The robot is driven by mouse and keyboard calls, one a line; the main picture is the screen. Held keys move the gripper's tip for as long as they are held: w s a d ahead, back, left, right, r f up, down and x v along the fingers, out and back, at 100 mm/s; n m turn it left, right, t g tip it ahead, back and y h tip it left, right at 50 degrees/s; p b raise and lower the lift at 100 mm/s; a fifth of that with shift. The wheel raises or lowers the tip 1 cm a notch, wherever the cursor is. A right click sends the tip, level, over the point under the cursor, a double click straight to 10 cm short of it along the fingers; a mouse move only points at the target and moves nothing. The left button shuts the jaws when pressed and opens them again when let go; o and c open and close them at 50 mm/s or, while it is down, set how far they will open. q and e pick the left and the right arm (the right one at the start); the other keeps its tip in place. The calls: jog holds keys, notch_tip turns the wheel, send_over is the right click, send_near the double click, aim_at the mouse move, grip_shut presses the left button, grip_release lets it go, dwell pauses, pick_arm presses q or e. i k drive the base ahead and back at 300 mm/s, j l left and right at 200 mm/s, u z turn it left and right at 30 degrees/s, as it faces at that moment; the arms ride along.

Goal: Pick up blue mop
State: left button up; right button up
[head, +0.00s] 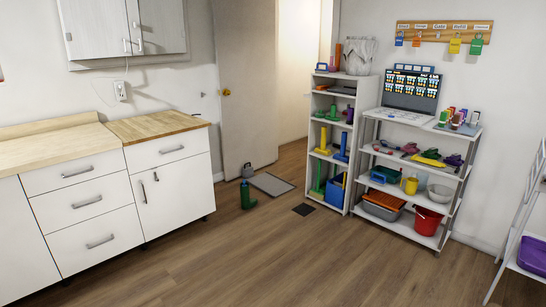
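On the narrow white shelf (348,208), a blue upright tool (343,147) with a thin handle and a wider base stands on a middle tier. It may be the blue mop, but it is too small to be sure. A yellow tool (323,140) of similar form stands to its left. A green one (319,178) stands on the lowest tier, beside a blue bin (337,191) and a yellow upright piece. Neither of my grippers is in view.
The wooden floor before the shelf is clear, except for a green boot (247,195), a grey mat (271,184) and a dark floor plate (304,210). White cabinets (92,205) line the left.

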aim_at(341, 157)
jog(key=i, duration=3.1)
